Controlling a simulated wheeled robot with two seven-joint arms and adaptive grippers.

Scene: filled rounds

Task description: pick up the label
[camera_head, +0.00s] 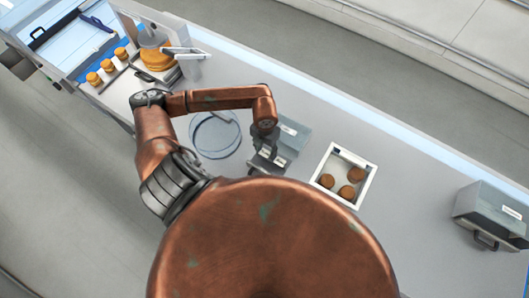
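My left arm comes in from the left and bends down, so that its gripper (265,160) is over the middle of the counter. The gripper is beside or over a grey block-like holder (297,137), whose near part it hides. A small pale patch, perhaps the label (288,130), shows on that holder's top. I cannot tell whether the gripper touches it. The fingers are small and dark, and their gap is not clear. My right gripper is not in view.
A round clear dish (194,143) lies left of the gripper. A white tray (367,184) with three brown rounds stands right of it. A metal case (480,208) with a handle is at far right. Several orange-brown items (157,60) stand at upper left. Counter between tray and case is clear.

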